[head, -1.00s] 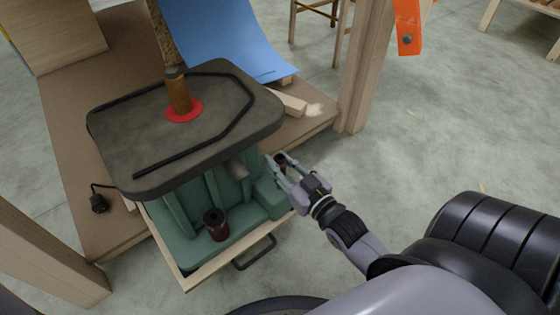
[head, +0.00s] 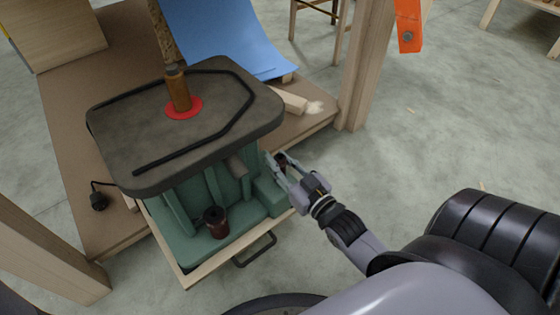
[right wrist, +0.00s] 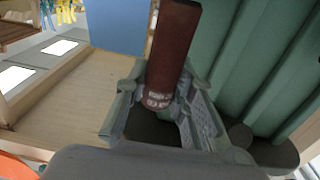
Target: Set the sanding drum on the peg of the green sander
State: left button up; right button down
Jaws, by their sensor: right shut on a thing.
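The green sander (head: 180,213) stands on the bench and has a dark grey table top (head: 140,135). A brown drum (head: 179,91) stands upright in a red ring (head: 184,107) on that top. A short grey stub (head: 238,167) sticks out below the top's edge; I cannot tell whether it is the peg. My right gripper (head: 280,170) is at the sander's right side, shut on a dark red sanding drum (right wrist: 172,52). In the right wrist view the drum stands up between the fingers, slightly tilted, with pale print near its lower end. My left gripper is not in view.
Another dark red drum (head: 215,223) stands on the sander's front ledge. A wooden tray edge with a black handle (head: 254,250) juts out at the front. A wooden post (head: 358,70) rises right of the bench. A blue sheet (head: 220,40) lies behind the sander.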

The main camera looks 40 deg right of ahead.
jog(key=shift+f+b, duration=0.5)
jog(key=shift+f, duration=0.5)
jog(key=c, duration=1.3)
grip_release()
jog(key=shift+s, duration=0.15)
jog(key=s, duration=1.1)
jog(key=shift+s+d, duration=0.25)
jog(key=shift+s, duration=0.1)
